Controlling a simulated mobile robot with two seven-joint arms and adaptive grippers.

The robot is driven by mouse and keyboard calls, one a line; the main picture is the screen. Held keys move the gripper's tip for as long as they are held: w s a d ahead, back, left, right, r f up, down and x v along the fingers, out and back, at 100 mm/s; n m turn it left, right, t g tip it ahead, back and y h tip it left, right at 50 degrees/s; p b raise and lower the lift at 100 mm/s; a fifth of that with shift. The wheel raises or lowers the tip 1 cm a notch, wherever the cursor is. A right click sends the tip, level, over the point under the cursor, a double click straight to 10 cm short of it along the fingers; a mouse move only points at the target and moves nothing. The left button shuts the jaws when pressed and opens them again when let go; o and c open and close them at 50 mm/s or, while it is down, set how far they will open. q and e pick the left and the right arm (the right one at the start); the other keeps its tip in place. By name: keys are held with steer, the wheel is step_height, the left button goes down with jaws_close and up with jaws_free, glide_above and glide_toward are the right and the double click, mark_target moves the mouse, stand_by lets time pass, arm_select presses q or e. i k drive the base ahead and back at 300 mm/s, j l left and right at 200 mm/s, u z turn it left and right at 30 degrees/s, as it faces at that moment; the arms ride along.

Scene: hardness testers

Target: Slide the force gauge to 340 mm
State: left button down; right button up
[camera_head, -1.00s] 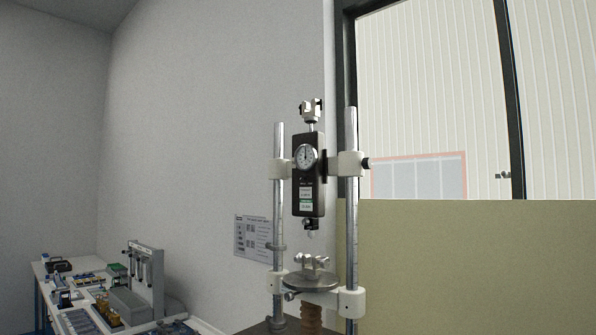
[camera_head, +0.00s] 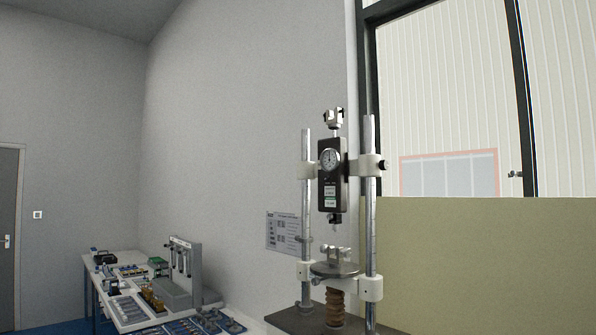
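The force gauge (camera_head: 331,177) is a black upright box with a round white dial. No height scale can be read at this size. Neither of my grippers shows in the view.
The stand rests on a dark tabletop (camera_head: 290,318). A bench (camera_head: 150,312) with several instruments and trays stands lower left. A beige panel (camera_head: 480,255) is at right, below a window. A printed sheet (camera_head: 284,231) hangs on the wall.

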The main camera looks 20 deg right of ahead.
mark_target(333, 194)
steer(key=i+j, duration=1.6)
steer(key=i+j+z, duration=0.25)
steer(key=i+j, duration=0.55)
steer(key=j, duration=0.1)
